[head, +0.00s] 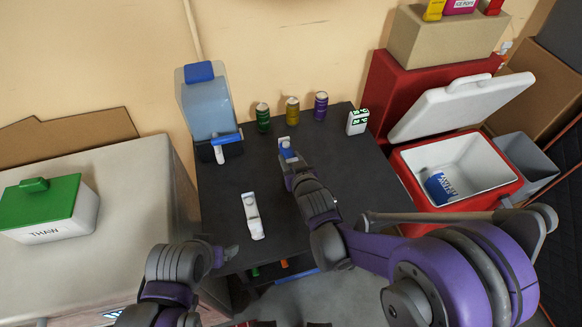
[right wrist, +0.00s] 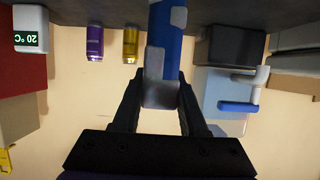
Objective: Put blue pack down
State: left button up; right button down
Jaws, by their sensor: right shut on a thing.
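The blue pack (head: 287,153), blue with pale grey-white parts, is in my right gripper (head: 289,160) over the black table. In the right wrist view the blue pack (right wrist: 166,50) stands between the shut fingers (right wrist: 161,92), its pale end gripped by them. Its far end is cut off at the top of that view, and I cannot tell if it touches the table. My left gripper (head: 228,254) is at the table's near left edge, with nothing visible in it; its fingers are too unclear to judge.
The black table (head: 220,190) holds a white device (head: 253,216), green, yellow and purple cans, a 20 °C display (head: 357,122) and a blue-lidded dispenser (head: 205,100). Right is an open red cooler (head: 410,165) with a blue labelled item (head: 438,188) inside. A THAW box (head: 45,222) stands left.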

jog(key=shift+f, duration=1.75)
jog(key=shift+f+b, duration=0.1)
jog(key=shift+b, duration=0.2)
jog(key=shift+f, duration=0.15)
jog(key=shift+c, duration=2.2)
grip_release()
jog(key=shift+r, duration=0.2)
jog(key=shift+s+d+r, duration=0.1)
jog(key=shift+s+r, duration=0.1)
jog(key=v, duration=1.1)
jog(key=s+d+m+g+h, duration=0.3)
jog(key=s+d+g, duration=0.4)
jog(key=s+d, duration=0.8)
jog(key=shift+s+d+m+g+h, duration=0.35)
jog(key=shift+s+h, duration=0.25)
jog(key=shift+s, duration=0.45)
